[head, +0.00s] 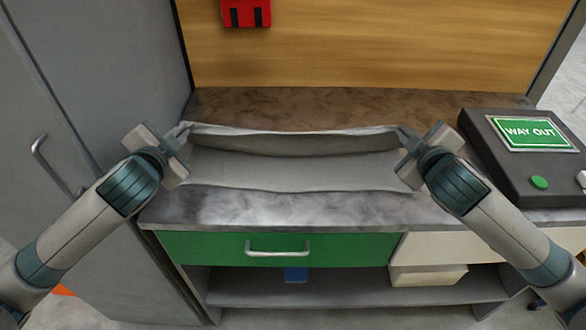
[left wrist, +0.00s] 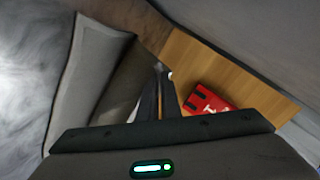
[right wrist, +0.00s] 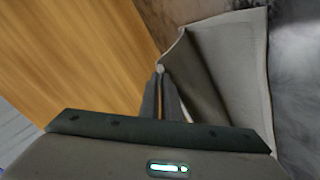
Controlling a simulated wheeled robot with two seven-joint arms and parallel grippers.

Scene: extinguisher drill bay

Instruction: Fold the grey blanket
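The grey blanket (head: 290,172) lies on the stone-look counter between my two arms. Its far edge is lifted and sags in the middle, with a darker face showing below it; the near part lies flat. My left gripper (head: 186,130) is shut on the far left corner, and my right gripper (head: 403,132) is shut on the far right corner. The cloth runs to the closed fingertips in the left wrist view (left wrist: 85,80) and in the right wrist view (right wrist: 235,70). The pinched corners are partly hidden by the fingers.
A black box with a green WAY OUT sign (head: 532,133) and buttons stands at the counter's right. A wooden panel (head: 380,45) with a red item (head: 246,12) rises behind. A grey cabinet (head: 95,80) stands left. Bare counter (head: 290,208) shows in front of the blanket, above a green drawer (head: 340,248).

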